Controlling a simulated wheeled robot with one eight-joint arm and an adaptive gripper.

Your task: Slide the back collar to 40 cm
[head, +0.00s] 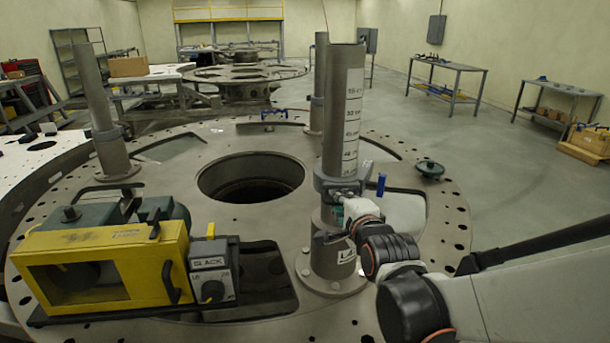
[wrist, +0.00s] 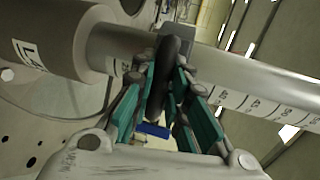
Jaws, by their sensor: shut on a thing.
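Three upright posts with collars stand on the round turret plate (head: 230,215). The nearest post (head: 345,110) carries a printed cm scale. Its grey collar (head: 329,184), with a blue lever (head: 381,185), sits near the lowest visible mark; the numbers there are too small to read surely. My gripper (head: 337,222) is at this collar from the front. In the wrist view, my gripper's teal-padded fingers (wrist: 160,100) are shut on the collar's dark handle (wrist: 172,75). The rear post (head: 319,75) has its own collar (head: 317,101), as does the left post (head: 95,100). No label shows which is the back collar.
A yellow-framed machine (head: 105,270) with a dial box marked SLACK (head: 212,270) stands at the plate's front left. A large round hole (head: 250,180) is mid-plate. Open floor lies beyond, with workbenches (head: 447,80) behind.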

